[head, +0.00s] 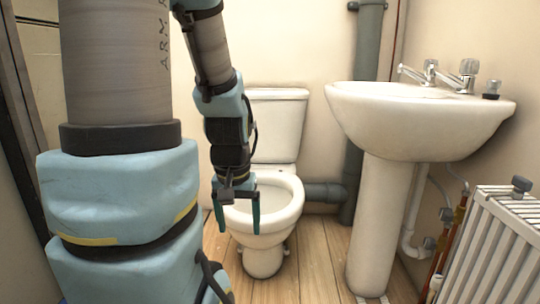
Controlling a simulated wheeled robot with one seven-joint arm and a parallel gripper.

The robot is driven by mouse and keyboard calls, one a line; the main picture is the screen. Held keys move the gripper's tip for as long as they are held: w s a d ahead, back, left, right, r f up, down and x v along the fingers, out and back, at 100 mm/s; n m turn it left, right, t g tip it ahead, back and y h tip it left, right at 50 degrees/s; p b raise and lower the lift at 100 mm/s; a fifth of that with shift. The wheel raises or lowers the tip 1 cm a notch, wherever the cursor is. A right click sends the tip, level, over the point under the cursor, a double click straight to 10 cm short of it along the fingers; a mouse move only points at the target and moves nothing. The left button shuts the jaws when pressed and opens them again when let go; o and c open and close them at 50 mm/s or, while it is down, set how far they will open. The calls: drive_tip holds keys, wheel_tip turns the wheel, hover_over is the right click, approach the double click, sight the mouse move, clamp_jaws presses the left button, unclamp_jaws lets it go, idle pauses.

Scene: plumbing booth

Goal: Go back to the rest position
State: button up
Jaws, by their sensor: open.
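My gripper (236,210) points downward in front of the white toilet (278,122). In the picture its two teal fingers overlap the left part of the toilet bowl. The fingers are spread apart with nothing between them. My arm hangs down from the top of the picture, and the part above the wrist hides the left side of the toilet cistern. I cannot tell the exact gap between the fingertips and the bowl.
A white pedestal basin (385,190) with two taps (465,72) stands on the right. A white radiator (492,250) is at the lower right. A grey soil pipe (367,60) runs up the back wall. Bare wooden floor (315,265) shows between toilet and basin.

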wheel_tip(320, 180, up, 37)
drive_tip(key=p, duration=3.6)
drive_tip(key=shift+w, duration=0.15)
drive_tip(key=shift+o, duration=0.2)
